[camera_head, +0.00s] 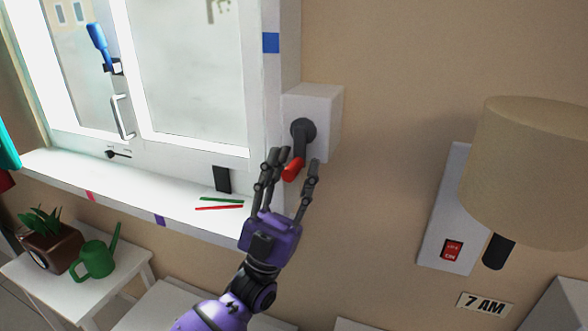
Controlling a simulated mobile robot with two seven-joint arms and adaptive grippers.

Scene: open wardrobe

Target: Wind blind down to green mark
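A white box (322,112) on the wall beside the window carries a dark crank (303,132) with a red handle (292,170) pointing down. My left gripper (288,168) reaches up from below. Its dark fingers are spread on either side of the red handle, with a gap showing on the right. I cannot tell whether the left-hand fingers touch it. No blind can be made out over the window panes (190,75), and no green mark shows on the frame. A blue mark (271,43) is on the right window frame. My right gripper is out of view.
Green (222,199) and red (218,208) sticks and a black block (222,180) are on the sill. A plant (42,228) and green watering can (95,260) stand lower left. A lamp (530,170) and red switch (453,250) are right. Wall between is clear.

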